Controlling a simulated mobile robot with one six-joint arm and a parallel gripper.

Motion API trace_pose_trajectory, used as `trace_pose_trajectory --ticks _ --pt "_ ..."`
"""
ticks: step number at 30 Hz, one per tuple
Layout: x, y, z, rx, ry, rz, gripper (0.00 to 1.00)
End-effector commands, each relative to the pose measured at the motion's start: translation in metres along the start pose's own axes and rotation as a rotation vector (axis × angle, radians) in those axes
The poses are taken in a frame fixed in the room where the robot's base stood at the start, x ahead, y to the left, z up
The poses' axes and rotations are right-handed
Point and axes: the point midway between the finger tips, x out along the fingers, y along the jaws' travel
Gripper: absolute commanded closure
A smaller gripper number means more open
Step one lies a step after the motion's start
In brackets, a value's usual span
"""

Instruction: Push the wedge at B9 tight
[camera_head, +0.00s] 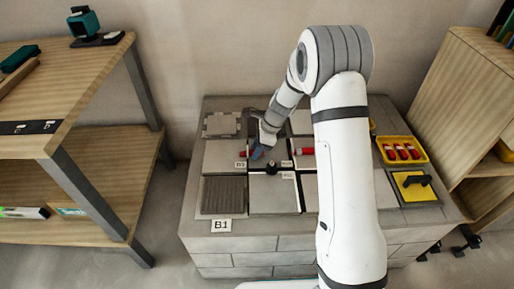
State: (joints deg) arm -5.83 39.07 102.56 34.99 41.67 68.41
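My gripper (261,148) points down over the tiles on the grey block, near their central joint. A small blue piece shows at its tip; I cannot tell whether it is part of the gripper or something held. Small white labels (288,163) stand around this joint, too small to read with certainty, so I cannot tell which is B9. A red piece (306,151) lies to the right, partly hidden by my arm. The wedge itself cannot be made out.
The grey block (250,243) carries pale tiles, a ribbed dark tile (222,195) and a B1 label (221,226). A yellow tray (417,148) of red pieces and a yellow pad (405,193) with a black tool are at right. Wooden shelves flank both sides.

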Motion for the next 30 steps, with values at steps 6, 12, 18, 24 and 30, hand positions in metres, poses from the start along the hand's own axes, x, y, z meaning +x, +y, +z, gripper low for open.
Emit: trace_pose_trajectory --ticks 6,12,18,24,30 --pt "0.0 0.0 0.0 0.0 0.0 -0.001 0.56" --pt "-0.003 0.0 0.0 0.0 0.0 -0.001 0.56" --pt "-0.024 -0.001 0.0 0.001 0.001 -0.003 0.56" --pt "-0.059 -0.001 0.001 0.001 0.001 -0.003 0.56" --pt "-0.079 0.0 0.0 0.0 0.0 -0.001 0.56"
